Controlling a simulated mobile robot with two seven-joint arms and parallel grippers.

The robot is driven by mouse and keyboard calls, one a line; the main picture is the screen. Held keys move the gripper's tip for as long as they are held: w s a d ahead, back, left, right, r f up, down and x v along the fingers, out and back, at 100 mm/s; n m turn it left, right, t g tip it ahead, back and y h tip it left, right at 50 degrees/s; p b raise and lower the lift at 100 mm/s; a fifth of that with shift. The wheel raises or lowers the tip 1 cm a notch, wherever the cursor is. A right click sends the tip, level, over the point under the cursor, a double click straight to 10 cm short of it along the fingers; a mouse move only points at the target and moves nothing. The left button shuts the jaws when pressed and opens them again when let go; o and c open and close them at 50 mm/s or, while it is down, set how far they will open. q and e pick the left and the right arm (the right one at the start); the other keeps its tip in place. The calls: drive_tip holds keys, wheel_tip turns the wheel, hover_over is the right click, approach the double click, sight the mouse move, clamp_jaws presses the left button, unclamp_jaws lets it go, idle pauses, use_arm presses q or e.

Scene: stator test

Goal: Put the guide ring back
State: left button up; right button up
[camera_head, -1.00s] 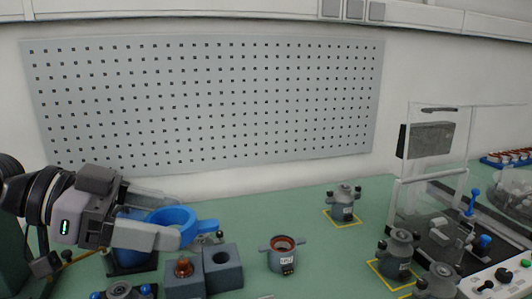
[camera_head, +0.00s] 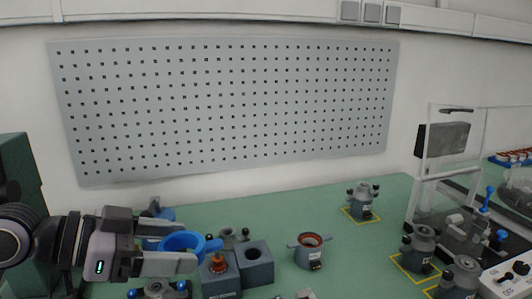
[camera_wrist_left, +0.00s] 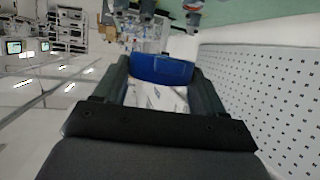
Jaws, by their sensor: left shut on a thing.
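The blue guide ring (camera_head: 183,241) has a short tab on its right side. My left gripper (camera_head: 190,250) comes in from the left and is shut on the guide ring, holding it roughly level above the bench. In the left wrist view, the blue ring's edge (camera_wrist_left: 160,68) spans the gap between my left gripper's two dark fingers (camera_wrist_left: 160,85). In the head view, the ring is just left of and partly over a grey block with a copper-coloured cone (camera_head: 218,262). My right gripper is out of view.
A grey block with a round hole (camera_head: 256,262) stands beside the cone block. A grey housing with a reddish ring inside (camera_head: 310,250) is to the right. Another housing (camera_head: 362,203) stands on a yellow-outlined square. A clear-guarded test station (camera_head: 450,190) is at the right.

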use_arm(q)
drive_tip(key=w+a+f+n+t+y+p, duration=0.15)
drive_tip(key=a+f+n+t+y, duration=0.25)
drive_tip(key=f+n+t+y, duration=0.55)
drive_tip(key=s+a+f+n+g+y+p, duration=0.2)
drive_tip(key=s+a+n, duration=0.1)
drive_tip(key=a, duration=0.1)
drive_tip(key=shift+s+f, duration=0.3)
drive_tip(key=shift+f, duration=0.1)
drive_tip(key=shift+y, duration=0.25)
idle(0.5)
drive_tip(key=shift+d, duration=0.1)
